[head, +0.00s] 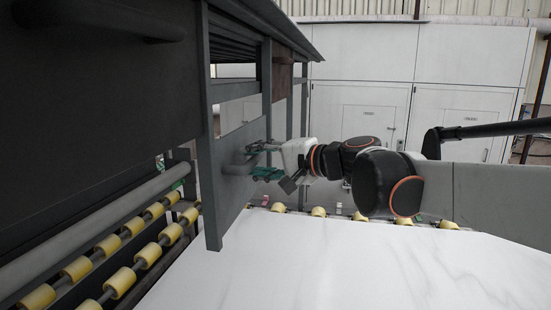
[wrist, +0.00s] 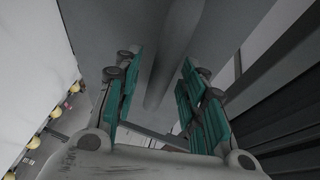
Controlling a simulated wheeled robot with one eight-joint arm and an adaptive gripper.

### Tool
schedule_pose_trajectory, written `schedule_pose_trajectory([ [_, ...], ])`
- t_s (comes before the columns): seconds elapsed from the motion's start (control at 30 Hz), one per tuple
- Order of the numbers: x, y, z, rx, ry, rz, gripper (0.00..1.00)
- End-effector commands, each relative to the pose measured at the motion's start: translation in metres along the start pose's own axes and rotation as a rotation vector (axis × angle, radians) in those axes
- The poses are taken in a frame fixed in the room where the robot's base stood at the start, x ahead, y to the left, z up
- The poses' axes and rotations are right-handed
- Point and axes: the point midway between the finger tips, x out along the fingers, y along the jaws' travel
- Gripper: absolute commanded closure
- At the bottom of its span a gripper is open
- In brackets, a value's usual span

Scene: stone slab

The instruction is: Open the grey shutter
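The grey shutter (head: 222,205) is a flat upright panel hanging at the edge of the dark machine, left of centre in the head view. It also fills the upper middle of the wrist view (wrist: 128,22). A rounded grey bar handle (head: 237,169) stands out from its face. My gripper (head: 257,161) is at this handle, with its green-padded fingers apart. In the wrist view the handle bar (wrist: 177,55) runs between the two open fingers (wrist: 162,62). There seems to be a gap on each side. Contact cannot be told.
A white stone slab (head: 320,265) lies below the shutter and my arm. Yellow rollers (head: 118,282) line the conveyor at left, more behind the slab. The dark machine body (head: 90,100) fills the left. White cabinets (head: 365,115) stand behind.

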Motion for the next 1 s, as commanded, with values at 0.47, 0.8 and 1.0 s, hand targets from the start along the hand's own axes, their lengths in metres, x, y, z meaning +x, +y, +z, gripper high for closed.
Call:
schedule_pose_trajectory([
  [0.47,0.011,0.000,0.000,0.001,0.001,0.000,0.67],
  [0.8,0.011,0.000,0.000,0.000,0.000,0.000,1.00],
  [1.0,0.015,-0.017,-0.013,0.000,0.001,0.000,1.00],
])
